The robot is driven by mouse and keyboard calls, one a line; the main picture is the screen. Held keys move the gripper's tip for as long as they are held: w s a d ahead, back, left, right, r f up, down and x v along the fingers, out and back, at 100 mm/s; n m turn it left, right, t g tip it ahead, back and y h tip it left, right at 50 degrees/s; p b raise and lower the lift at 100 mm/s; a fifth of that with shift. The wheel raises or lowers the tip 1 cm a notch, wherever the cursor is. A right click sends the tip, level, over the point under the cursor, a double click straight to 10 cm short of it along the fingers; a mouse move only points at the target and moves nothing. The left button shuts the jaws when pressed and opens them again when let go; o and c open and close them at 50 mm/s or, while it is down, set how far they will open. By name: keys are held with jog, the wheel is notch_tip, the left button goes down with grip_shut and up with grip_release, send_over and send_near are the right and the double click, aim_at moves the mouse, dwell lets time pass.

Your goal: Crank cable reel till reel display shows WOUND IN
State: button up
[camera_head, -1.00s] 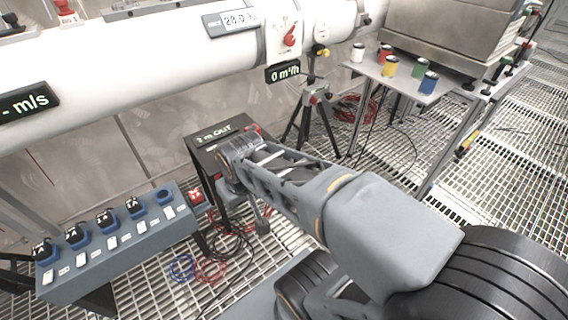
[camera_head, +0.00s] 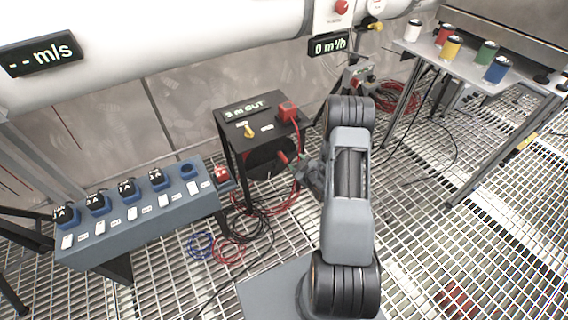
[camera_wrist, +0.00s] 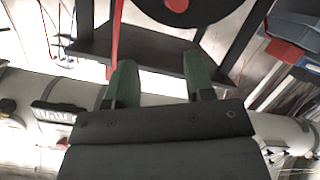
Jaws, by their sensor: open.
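The cable reel is a dark drum (camera_head: 268,160) under a black stand (camera_head: 262,105). The display (camera_head: 246,108) on the stand's top reads a number, apparently 3, then "m OUT". A short red handle (camera_head: 283,158) shows in front of the drum. My gripper (camera_head: 306,172) is just right of this handle, partly hidden by my arm. In the wrist view my gripper (camera_wrist: 160,80) has its two green fingers apart with nothing between them. The drum (camera_wrist: 190,10) shows above them there, with a red strip near the left finger; I cannot tell whether it is cable or handle.
A blue-grey box with several black-topped sockets (camera_head: 140,215) stands to the left. Red and black cables (camera_head: 245,222) lie on the grating below the reel. A table with coloured cans (camera_head: 470,70) stands at the right. A white pipe (camera_head: 150,30) runs behind.

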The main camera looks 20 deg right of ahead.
aim_at(284, 158)
jog(key=s+f+t+y+b, duration=0.1)
jog(key=s+f+t, duration=0.2)
jog(key=s+f, duration=0.25)
jog(key=w, duration=0.4)
jog(key=w+a+b, duration=0.1)
jog(key=w, duration=0.4)
jog(key=w+a+b, duration=0.1)
jog(key=w, duration=0.4)
jog(key=shift+w+f, duration=0.1)
jog(key=shift+f, duration=0.1)
jog(key=shift+c, duration=0.3)
grip_shut()
